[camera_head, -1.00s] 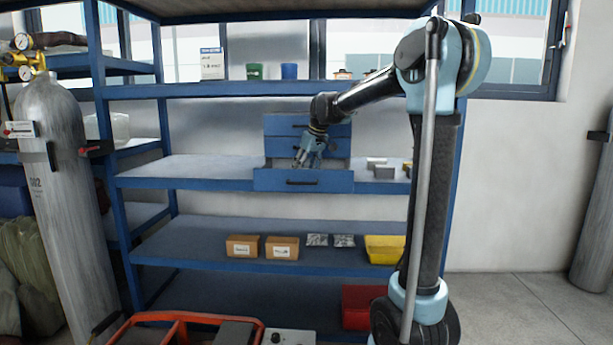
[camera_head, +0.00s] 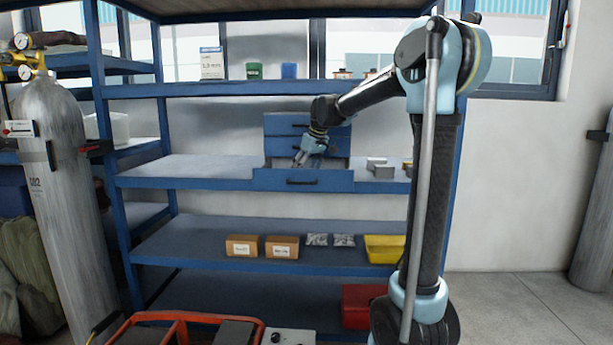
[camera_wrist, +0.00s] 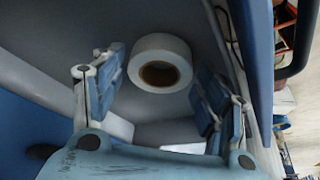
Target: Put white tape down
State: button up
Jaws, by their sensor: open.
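The white tape (camera_wrist: 160,47) is a roll with a brown core. In the wrist view it lies in the open blue drawer, between and just beyond my fingertips. My gripper (camera_wrist: 155,92) is open, with a finger on either side of the roll; I see gaps between the fingers and the tape. In the head view my gripper (camera_head: 300,161) reaches down into the pulled-out bottom drawer (camera_head: 303,181) of the small blue cabinet (camera_head: 290,125). The tape is hidden there behind the drawer front.
The cabinet stands on the blue shelf rack (camera_head: 190,172). Grey boxes (camera_head: 383,171) sit to its right. Cardboard boxes (camera_head: 242,246) and a yellow bin (camera_head: 385,249) are on the shelf below. The shelf left of the cabinet is clear. A gas cylinder (camera_head: 65,190) stands at left.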

jog(key=v, duration=1.1)
jog(key=shift+r, duration=0.15)
